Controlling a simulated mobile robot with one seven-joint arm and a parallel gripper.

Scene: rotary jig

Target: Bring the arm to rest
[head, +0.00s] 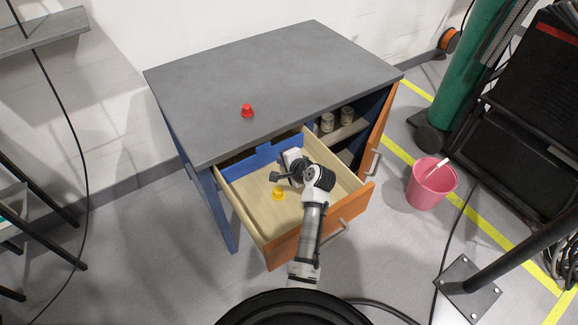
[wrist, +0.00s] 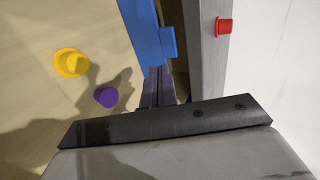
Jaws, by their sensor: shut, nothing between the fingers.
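My gripper (head: 275,178) is over the open drawer (head: 247,211) in the head view, with my arm reaching across the drawer's front. In the wrist view the fingers (wrist: 158,88) are together with nothing between them. A yellow knob-like piece (head: 278,193) lies on the drawer floor just below the gripper; it also shows in the wrist view (wrist: 71,62). A purple piece (wrist: 106,97) lies near it in the wrist view; I cannot make it out in the head view. A red piece (head: 247,111) stands on the grey cabinet top (head: 275,75), apart from the gripper.
A blue panel (head: 250,161) runs along the drawer's back. An orange cabinet door (head: 377,130) stands open to the right, by a shelf with several jars (head: 327,122). A pink bucket (head: 431,184) and a metal stand (head: 467,287) are on the floor at right.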

